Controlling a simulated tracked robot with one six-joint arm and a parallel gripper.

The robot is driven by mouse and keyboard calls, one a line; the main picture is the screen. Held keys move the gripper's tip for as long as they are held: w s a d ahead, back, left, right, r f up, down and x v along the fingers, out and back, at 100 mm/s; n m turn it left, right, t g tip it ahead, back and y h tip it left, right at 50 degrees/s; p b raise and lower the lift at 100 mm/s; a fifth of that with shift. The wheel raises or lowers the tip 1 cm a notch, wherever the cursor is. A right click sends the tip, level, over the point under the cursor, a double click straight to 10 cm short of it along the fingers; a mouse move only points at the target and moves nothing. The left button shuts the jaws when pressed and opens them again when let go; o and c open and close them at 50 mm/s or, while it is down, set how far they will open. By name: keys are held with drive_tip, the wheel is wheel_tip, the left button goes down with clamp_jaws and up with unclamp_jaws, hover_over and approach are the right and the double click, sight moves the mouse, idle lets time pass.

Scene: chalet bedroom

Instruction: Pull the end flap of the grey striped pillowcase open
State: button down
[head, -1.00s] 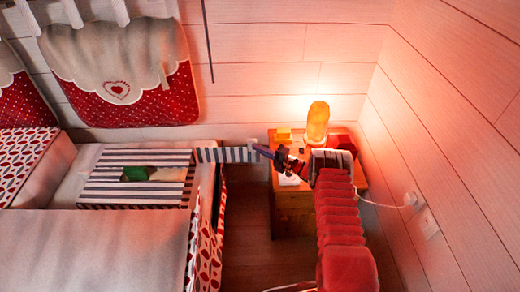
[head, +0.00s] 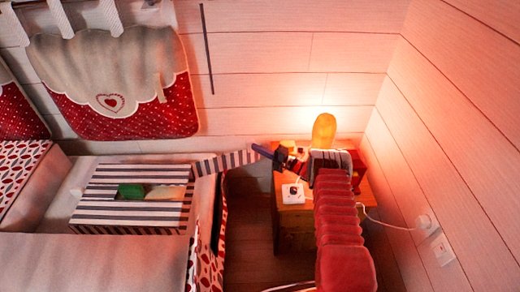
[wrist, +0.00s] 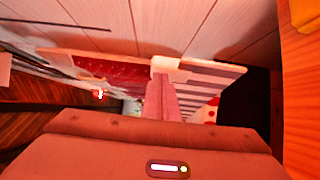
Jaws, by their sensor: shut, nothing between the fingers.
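The grey striped pillowcase (head: 105,213) lies on the bed with dark and white stripes. Its opening shows a green thing (head: 131,191) and a pale tan thing (head: 166,192) inside. The striped end flap (head: 224,161) reaches out to the right past the bed's edge, sloping up to my gripper. My gripper (head: 256,149) is shut, its bluish fingers pointing left at the flap's far end. In the wrist view, my gripper (wrist: 160,78) overlaps the flap's pale end, with the striped part (wrist: 215,75) spreading right. I cannot tell whether fingers and flap touch.
A wooden nightstand (head: 294,235) stands right of the bed, under my arm. It holds a glowing lamp (head: 323,133) and a small white box (head: 292,193). A white cord (head: 385,221) runs to the right wall. Floor shows between bed and nightstand.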

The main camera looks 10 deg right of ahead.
drive_tip(key=shift+d, duration=0.45)
drive_tip(key=shift+d, duration=0.1)
drive_tip(key=v, duration=1.3)
drive_tip(key=shift+s, duration=0.4)
drive_tip(key=shift+w+d, duration=0.1)
